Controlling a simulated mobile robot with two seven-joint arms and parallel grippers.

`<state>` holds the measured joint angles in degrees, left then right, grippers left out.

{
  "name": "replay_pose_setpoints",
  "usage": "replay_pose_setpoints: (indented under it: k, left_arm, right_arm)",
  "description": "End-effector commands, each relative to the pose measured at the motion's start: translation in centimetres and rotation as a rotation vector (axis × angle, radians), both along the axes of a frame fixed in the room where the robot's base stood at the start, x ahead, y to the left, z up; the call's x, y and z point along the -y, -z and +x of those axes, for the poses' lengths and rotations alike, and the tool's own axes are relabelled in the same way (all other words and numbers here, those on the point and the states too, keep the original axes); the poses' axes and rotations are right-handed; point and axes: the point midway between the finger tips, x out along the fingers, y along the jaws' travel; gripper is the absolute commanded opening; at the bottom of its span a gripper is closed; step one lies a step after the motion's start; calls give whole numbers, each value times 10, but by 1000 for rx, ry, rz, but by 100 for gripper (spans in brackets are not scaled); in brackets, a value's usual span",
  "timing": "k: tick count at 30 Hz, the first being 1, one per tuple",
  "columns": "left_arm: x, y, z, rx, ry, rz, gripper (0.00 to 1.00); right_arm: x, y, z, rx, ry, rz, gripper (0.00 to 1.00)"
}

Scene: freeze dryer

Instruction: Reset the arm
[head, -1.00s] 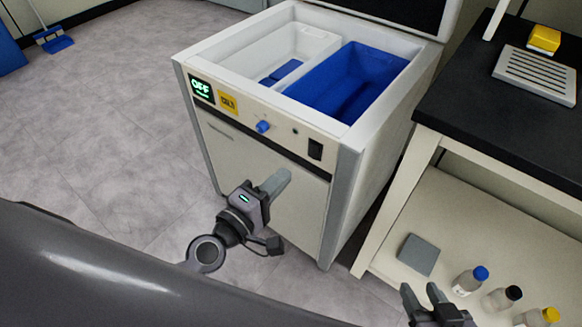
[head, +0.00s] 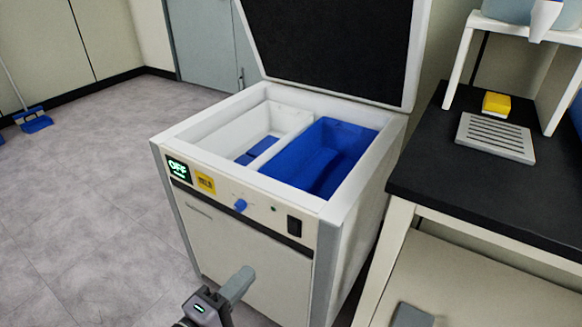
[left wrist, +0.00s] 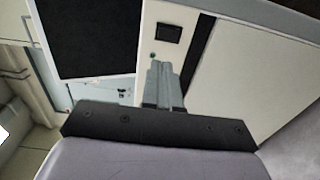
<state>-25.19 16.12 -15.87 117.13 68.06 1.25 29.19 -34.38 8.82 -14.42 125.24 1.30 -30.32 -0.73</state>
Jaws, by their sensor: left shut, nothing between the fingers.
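My left gripper (head: 238,284) is low in the head view, in front of the freeze dryer's front panel. Its grey fingers are together and hold nothing. In the left wrist view the shut fingers (left wrist: 163,85) point toward the freeze dryer's front (left wrist: 240,60), near the black switch (left wrist: 168,32). I cannot tell whether they touch the panel. The freeze dryer (head: 255,262) stands with its lid (head: 330,45) raised. Its display (head: 178,168) reads OFF. A blue knob (head: 240,205) is on the panel. My right gripper is not in view.
The freeze dryer holds a white compartment and a blue bin (head: 318,155). A black-topped bench (head: 440,170) stands close on the right, with a slotted grey tray (head: 497,137) and a yellow block (head: 496,104). Open floor (head: 80,190) lies to the left.

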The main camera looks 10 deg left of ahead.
Motion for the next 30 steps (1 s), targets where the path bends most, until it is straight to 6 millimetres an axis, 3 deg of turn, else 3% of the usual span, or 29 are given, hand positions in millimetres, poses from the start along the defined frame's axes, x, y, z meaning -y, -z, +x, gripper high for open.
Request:
replay_pose_setpoints:
  k: [5,8,16,24,25,27,30]
  left_arm:
    - [6,2,-4,14,24,77,0]
    - [15,6,-11,44,68,233,0]
    - [30,37,-39,117,235,865,0]
    - [7,72,-64,99,394,1514,0]
    - [3,69,-65,92,408,1567,0]
    - [0,44,-66,82,402,1551,0]
    - [-4,28,-68,65,403,1553,0]
  right_arm:
    - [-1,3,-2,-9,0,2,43]
    - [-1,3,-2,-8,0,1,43]
    - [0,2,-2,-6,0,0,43]
    - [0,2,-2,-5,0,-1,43]
    - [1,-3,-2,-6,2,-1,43]
    - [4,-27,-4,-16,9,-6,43]
    - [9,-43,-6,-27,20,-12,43]
